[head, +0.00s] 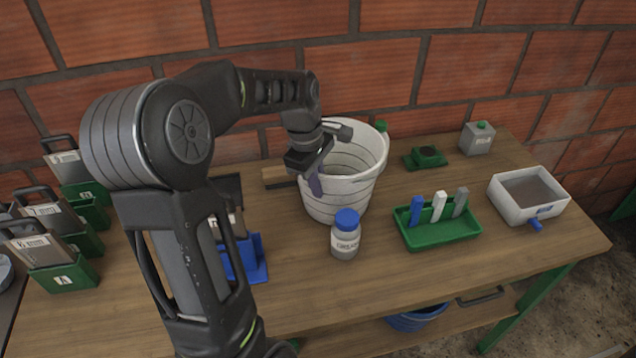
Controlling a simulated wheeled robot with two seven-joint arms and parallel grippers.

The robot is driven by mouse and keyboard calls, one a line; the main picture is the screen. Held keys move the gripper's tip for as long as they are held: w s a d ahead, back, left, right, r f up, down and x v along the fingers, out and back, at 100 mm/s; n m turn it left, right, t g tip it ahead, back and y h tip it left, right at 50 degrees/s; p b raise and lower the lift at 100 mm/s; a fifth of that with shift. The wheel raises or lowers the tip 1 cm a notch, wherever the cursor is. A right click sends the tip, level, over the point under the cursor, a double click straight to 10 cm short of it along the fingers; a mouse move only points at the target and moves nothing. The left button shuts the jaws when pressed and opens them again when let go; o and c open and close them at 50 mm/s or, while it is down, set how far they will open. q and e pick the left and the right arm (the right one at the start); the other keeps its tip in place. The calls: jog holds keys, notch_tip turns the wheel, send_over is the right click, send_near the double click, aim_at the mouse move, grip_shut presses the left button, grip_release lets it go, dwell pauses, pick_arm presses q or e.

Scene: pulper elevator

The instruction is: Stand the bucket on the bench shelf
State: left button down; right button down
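A white ribbed bucket (340,204) stands upright on the wooden bench top, near the middle. Its open mouth faces up and toward me. My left gripper (315,182) reaches down at the bucket's left rim, and a purplish finger overlaps the rim. The other finger is hidden, so I cannot tell whether it grips the wall. The bench shelf (440,333) is the wooden board under the bench top, partly hidden by the front edge. My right gripper is not in view.
A grease jar (345,240) stands just in front of the bucket. A green tray (438,232) with blue, white and grey pieces lies to its right, beside a white basin (528,196). A blue round container (416,318) and a dark handle (480,297) occupy the shelf's right part.

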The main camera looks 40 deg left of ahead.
pick_arm(q)
jog(key=c, duration=2.1)
grip_release()
jog(key=shift+f, duration=0.15)
jog(key=o, duration=0.4)
jog(key=r, duration=0.4)
jog(key=s+r, duration=0.1)
jog(key=r, duration=0.3)
jog(key=a+r+b, duration=0.1)
jog(key=r, duration=0.3)
jog(key=shift+s+r, duration=0.1)
jog(key=shift+s, duration=0.2)
